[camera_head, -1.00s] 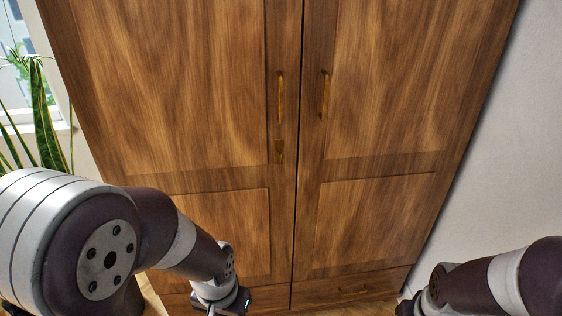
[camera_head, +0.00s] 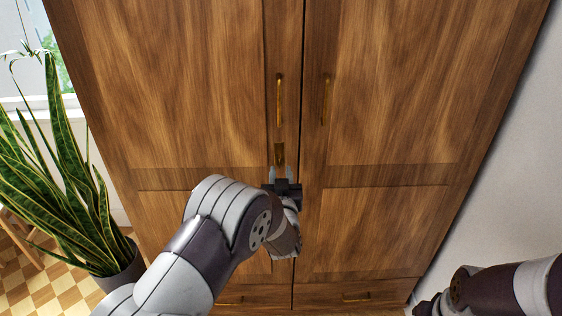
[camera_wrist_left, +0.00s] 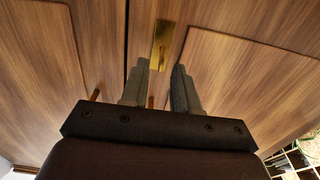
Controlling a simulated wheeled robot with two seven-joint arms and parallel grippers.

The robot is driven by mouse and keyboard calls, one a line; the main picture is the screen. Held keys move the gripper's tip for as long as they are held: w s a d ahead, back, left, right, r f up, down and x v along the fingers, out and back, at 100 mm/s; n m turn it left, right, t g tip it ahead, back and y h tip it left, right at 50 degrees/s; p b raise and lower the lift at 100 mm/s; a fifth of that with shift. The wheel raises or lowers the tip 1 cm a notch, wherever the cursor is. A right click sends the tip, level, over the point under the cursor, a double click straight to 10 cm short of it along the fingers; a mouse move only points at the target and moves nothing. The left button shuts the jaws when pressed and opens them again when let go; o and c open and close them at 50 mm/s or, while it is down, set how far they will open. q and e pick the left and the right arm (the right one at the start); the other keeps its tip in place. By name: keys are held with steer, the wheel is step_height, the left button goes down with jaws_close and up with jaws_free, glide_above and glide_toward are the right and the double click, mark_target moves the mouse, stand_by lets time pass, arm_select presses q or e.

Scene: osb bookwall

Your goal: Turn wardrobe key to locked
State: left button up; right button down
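The tall brown wooden wardrobe (camera_head: 385,90) fills the middle of the head view. A brass lock plate (camera_head: 279,153) is on its left door, below that door's handle and beside the door gap. The key cannot be made out. My left gripper (camera_head: 281,172) is just below the plate, fingers pointing up toward it. The plate (camera_wrist_left: 161,44) shows just beyond the fingertips, in line with the gap. My right gripper is not visible; only the right arm shows.
Brass handles stand on the left door (camera_head: 280,100) and right door (camera_head: 325,99). Drawers with handles (camera_head: 356,297) are at the wardrobe's bottom. A potted plant (camera_head: 60,190) stands at the left by a window. A pale wall (camera_head: 490,190) is at the right.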

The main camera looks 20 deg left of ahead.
arm_select(q)
steer(key=shift+x, duration=2.3)
steer(key=shift+a, duration=0.1)
jaws_close()
